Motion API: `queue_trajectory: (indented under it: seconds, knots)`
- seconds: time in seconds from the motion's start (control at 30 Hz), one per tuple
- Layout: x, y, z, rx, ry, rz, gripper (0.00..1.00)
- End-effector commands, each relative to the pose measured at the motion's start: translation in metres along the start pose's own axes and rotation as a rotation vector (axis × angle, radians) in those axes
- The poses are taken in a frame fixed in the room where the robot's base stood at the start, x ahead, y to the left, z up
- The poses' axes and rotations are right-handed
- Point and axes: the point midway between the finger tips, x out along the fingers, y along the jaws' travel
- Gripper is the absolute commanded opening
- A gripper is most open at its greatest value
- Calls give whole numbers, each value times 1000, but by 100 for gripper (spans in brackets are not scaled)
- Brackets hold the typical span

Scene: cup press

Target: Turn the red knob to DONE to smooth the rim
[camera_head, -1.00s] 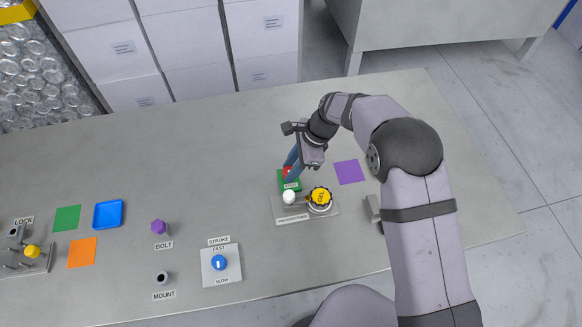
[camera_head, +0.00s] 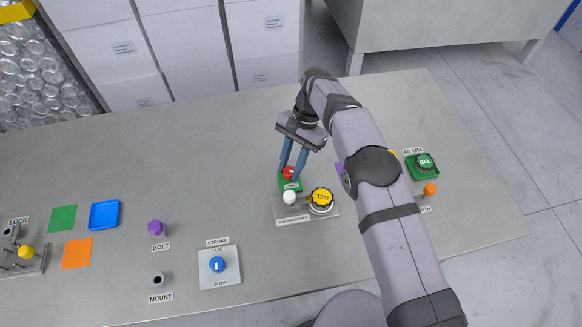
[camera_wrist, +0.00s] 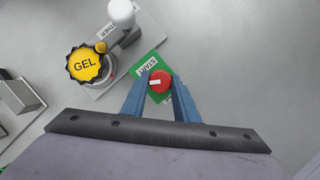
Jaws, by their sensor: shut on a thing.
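The red knob (camera_head: 289,173) stands on a small green plate (camera_head: 291,187) with a START label, behind the rim smoother. In the wrist view the red knob (camera_wrist: 159,84) shows a white mark pointing left. The START label lies just above it, and a second label below it is partly hidden, only its last letters showing. My gripper (camera_head: 291,169) reaches down from above with its two blue fingers on either side of the knob, shut on it. In the wrist view the fingertips of my gripper (camera_wrist: 159,80) flank the knob left and right.
The rim smoother, with a white-topped post (camera_head: 289,197) and a yellow GEL cup (camera_head: 321,197), stands close in front of the knob. A blue stroke knob (camera_head: 217,265) is at front left. A green GEL cup (camera_head: 425,162) and an orange knob (camera_head: 430,189) lie right of my arm.

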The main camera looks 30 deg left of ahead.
Motion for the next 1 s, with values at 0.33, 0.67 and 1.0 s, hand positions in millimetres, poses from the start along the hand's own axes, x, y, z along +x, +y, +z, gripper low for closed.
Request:
queue_trajectory:
  seconds: [0.33, 0.67, 1.0]
  knots:
    - [-1, -1, 0, -90, 2, 36, 5]
    - [-1, -1, 0, -103, 2, 41, 5]
    - [-1, -1, 0, -101, 2, 40, 46]
